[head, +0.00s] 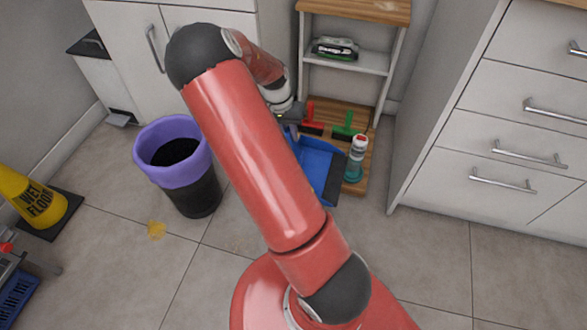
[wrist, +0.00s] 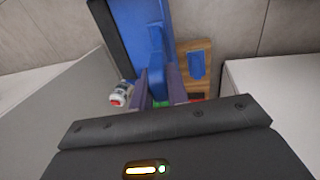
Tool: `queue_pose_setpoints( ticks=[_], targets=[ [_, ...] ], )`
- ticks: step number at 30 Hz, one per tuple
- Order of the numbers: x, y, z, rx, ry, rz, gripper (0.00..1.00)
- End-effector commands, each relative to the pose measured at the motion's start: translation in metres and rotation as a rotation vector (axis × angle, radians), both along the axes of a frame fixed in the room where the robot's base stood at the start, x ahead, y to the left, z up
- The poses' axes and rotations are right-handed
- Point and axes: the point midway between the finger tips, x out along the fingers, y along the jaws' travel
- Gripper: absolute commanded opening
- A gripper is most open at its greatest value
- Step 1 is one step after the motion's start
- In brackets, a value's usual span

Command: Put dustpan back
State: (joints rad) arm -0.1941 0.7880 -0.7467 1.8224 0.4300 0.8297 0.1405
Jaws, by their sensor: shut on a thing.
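The blue dustpan (head: 318,163) hangs at the front of a low shelf unit in the head view, partly hidden by my arm. In the wrist view the dustpan (wrist: 138,30) is tilted, with its dark lip at the left and its handle between my fingers. My gripper (wrist: 160,92) is shut on that handle. In the head view my gripper's fingers are mostly hidden behind my arm. I cannot tell whether the dustpan touches the floor or the shelf base.
The wooden shelf base (head: 357,180) holds a red-capped bottle (head: 355,160), a green tool (head: 347,127) and a red tool (head: 311,118). A purple-rimmed bin (head: 150,175) stands left. Drawers (head: 510,160) flank the right. A wet floor sign (head: 35,200) stands far left. Floor between is mostly clear.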

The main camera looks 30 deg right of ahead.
Motion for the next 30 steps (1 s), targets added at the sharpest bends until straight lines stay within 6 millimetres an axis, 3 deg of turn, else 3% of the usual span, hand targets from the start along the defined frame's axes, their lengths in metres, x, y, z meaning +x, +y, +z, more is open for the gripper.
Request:
queue_pose_setpoints(
  ticks=[3, 9, 17, 25, 30],
  targets=[
    [-0.001, -0.001, -0.036, 0.0, 0.005, -0.001, 0.0],
    [-0.001, 0.0, -0.079, 0.0, 0.001, -0.001, 0.0],
    [0.0, -0.001, -0.099, 0.0, 0.0, 0.0, 0.0],
    [0.0, 0.0, -0.136, -0.001, 0.0, 0.001, 0.0],
    [0.001, 0.0, -0.137, -0.001, -0.002, 0.001, 0.0]
  ],
)
